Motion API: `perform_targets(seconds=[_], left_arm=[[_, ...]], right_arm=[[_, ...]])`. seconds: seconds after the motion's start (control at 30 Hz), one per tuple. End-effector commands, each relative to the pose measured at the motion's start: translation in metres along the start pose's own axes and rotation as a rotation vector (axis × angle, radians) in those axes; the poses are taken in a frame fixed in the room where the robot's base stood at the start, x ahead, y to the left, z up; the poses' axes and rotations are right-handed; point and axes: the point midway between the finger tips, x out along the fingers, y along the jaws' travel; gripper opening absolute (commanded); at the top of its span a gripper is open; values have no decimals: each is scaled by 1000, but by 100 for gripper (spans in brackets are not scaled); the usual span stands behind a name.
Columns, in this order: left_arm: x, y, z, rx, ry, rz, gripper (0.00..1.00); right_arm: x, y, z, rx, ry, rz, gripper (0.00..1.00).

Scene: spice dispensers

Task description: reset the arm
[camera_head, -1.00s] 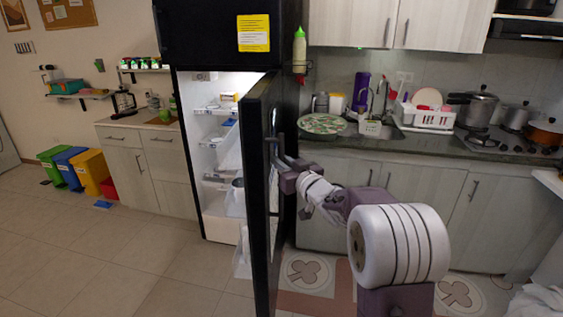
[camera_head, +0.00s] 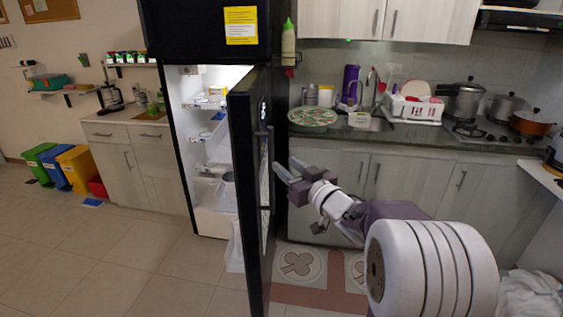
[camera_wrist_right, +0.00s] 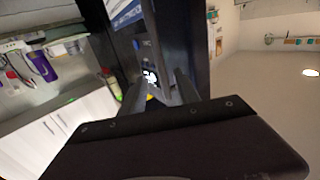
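My right gripper (camera_head: 287,168) is in the middle of the head view, in front of the open fridge door (camera_head: 243,150). Its two fingers are apart with nothing between them, and they point toward the door's long vertical handle (camera_head: 270,160). A small gap seems to lie between the fingertips and the handle. In the right wrist view the gripper (camera_wrist_right: 160,92) is also open, with the dark door and a lit panel beyond it. My right arm reaches in from the lower right. My left gripper is not in view.
The fridge (camera_head: 195,30) stands ajar, its lit shelves showing. To its right is a counter with a patterned round tray (camera_head: 313,116), a white dish rack (camera_head: 415,110) and pots. Coloured bins (camera_head: 75,165) stand at left. The floor at front left is clear.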

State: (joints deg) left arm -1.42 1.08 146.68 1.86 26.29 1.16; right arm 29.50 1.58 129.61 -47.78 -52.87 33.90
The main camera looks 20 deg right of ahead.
Motion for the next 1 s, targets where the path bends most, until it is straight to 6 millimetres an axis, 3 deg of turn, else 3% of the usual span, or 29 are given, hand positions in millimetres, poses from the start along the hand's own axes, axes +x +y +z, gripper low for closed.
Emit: perform_targets(seconds=[0.47, 0.57, 0.63, 0.67, 0.7, 0.77, 0.8, 0.9, 1.0], left_arm=[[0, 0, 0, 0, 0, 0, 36], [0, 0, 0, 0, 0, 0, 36], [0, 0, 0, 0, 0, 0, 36], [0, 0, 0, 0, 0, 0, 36], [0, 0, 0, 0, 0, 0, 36], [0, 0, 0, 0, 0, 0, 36], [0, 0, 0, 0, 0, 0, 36], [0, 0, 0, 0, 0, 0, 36], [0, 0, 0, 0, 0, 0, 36]], right_arm=[[2, -6, 0, 0, 0, -14, 38], [11, -43, 1, 1, -2, -94, 38], [18, -88, 11, 37, -24, -173, 38], [19, -105, 28, 74, -72, -174, 38], [18, -113, 58, 103, -171, -131, 38], [8, -116, 102, 120, -324, -59, 38], [-3, -116, 131, 124, -429, -17, 38], [-42, -117, 192, 123, -682, 65, 38], [-91, -117, 239, 125, -917, 119, 38]])
